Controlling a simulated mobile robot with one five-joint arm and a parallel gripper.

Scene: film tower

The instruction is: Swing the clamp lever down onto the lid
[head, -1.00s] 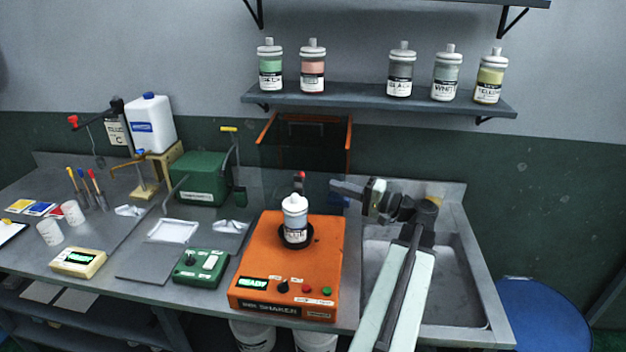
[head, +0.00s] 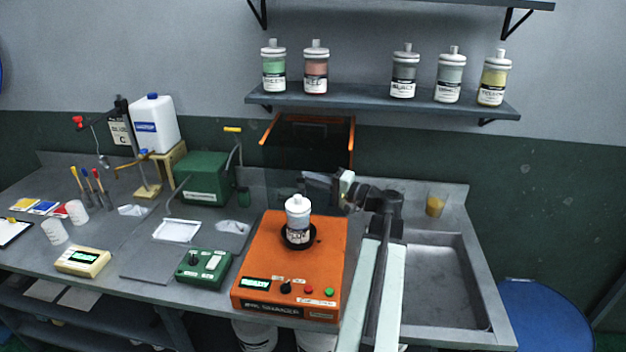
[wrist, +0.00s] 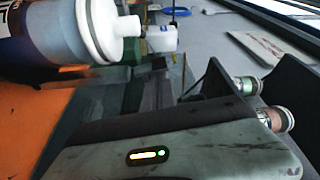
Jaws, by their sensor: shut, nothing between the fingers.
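The orange shaker (head: 265,270) stands on the bench with its green display lit. An upright bottle (head: 298,222) with a white lid (head: 297,204) sits in the dark round holder on top. The bottle and lid also show large at the upper left of the wrist view (wrist: 60,32). My gripper (head: 310,181) is shut and empty, just behind and above the lid in the head view, its fingers pointing left. It looks apart from the lid. I cannot make out the clamp lever now; my gripper or the bottle may hide it.
A green control box (head: 203,266) stands left of the shaker. A shelf (head: 385,101) with several bottles hangs above. A green machine (head: 205,178) stands at the back left.

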